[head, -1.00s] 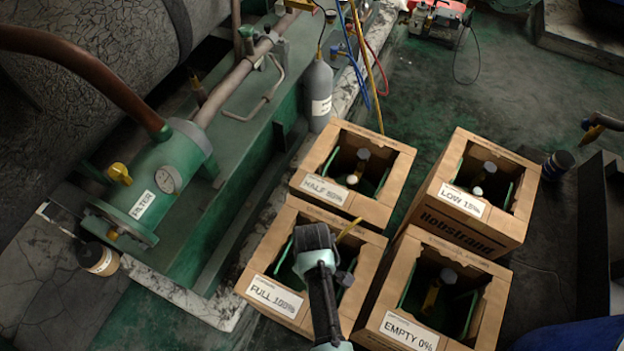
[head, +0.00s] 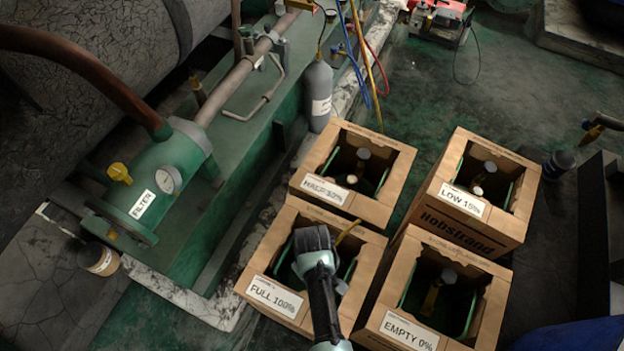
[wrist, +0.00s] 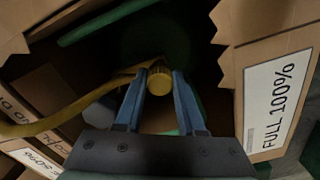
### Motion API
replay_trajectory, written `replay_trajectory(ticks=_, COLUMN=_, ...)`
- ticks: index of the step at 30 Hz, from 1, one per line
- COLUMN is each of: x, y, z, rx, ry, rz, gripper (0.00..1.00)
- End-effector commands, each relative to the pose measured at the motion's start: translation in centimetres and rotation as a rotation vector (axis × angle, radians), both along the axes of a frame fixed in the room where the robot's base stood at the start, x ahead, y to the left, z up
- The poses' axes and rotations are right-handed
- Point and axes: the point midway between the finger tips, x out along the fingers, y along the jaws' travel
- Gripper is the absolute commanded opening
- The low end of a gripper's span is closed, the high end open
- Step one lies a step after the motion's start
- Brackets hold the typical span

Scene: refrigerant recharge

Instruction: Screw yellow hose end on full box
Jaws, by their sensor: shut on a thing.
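The full box (head: 275,290), a cardboard box labelled FULL 100%, stands at the front left of several boxes in the head view. Its label (wrist: 279,103) shows at the right of the wrist view. My gripper (wrist: 158,84) points down into this box and is shut on the yellow hose end (wrist: 159,78), a ribbed yellow fitting between the blue fingertips. The yellow hose (wrist: 45,123) runs from it to the left. A piece of hose (head: 348,231) also shows beside my wrist in the head view. The dark interior hides whether the hose end touches a valve.
The half box (head: 392,200), low box (head: 490,238) and empty box (head: 478,340) stand close around the full box. A green filter unit (head: 150,190) and a grey cylinder (head: 318,95) are to the left and behind.

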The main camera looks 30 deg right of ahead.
Motion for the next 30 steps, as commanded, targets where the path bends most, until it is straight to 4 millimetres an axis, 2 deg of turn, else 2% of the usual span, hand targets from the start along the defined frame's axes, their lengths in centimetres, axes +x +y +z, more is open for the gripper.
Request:
replay_trajectory(ticks=4, x=0.05, y=0.01, z=0.13, rx=0.0, ry=0.0, rz=-0.103, gripper=0.0)
replay_trajectory(ticks=14, x=0.06, y=0.01, z=0.11, rx=0.0, ry=-0.001, rz=-0.129, gripper=0.0)
replay_trajectory(ticks=24, x=0.04, y=0.07, z=0.07, rx=0.0, ry=0.0, rz=-0.418, gripper=0.0)
replay_trajectory(ticks=30, x=0.04, y=0.06, z=-0.01, rx=0.0, ry=-0.001, rz=-0.43, gripper=0.0)
